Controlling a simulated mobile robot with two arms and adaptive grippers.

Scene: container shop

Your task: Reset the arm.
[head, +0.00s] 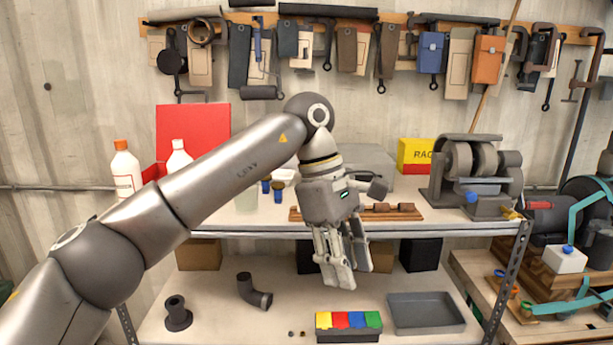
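My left arm comes in from the left and bends down at the middle of the view. My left gripper (348,266) hangs in front of the shelf unit, fingers pointing down. Its two fingers look apart and parallel, seen at a slant, with nothing visible between them. It is above and behind the box of coloured blocks in the picture, apart from it. My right gripper is not in view.
The upper shelf (250,217) holds bottles (125,170), a red box (193,131) and a bench grinder (474,172). Below are a pipe elbow (254,291), a coloured-compartment box (348,337) and a grey tray (426,314). Tools hang on the wall. A workbench (505,287) stands right.

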